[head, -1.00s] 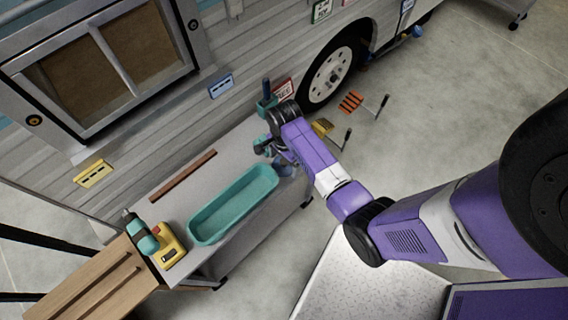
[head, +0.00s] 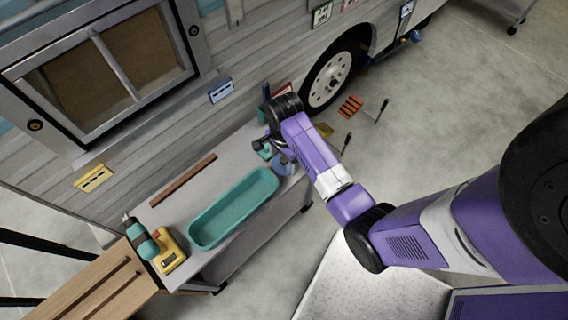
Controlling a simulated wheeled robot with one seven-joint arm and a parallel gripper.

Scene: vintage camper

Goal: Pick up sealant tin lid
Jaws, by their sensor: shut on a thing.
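My gripper (head: 272,148) is at the far right end of the grey workbench (head: 230,180), beside the van. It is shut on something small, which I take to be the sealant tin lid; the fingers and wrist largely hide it. A round blue-grey tin (head: 285,165) shows just below the gripper on the bench, partly covered by my arm. Whether the held piece touches the tin cannot be told from this view.
A long teal tray (head: 236,222) lies on the bench left of the gripper. A reddish-brown strip (head: 184,180) lies behind it. A teal and yellow drill (head: 160,247) stands at the near left end. A teal holder stands close behind the gripper, partly hidden.

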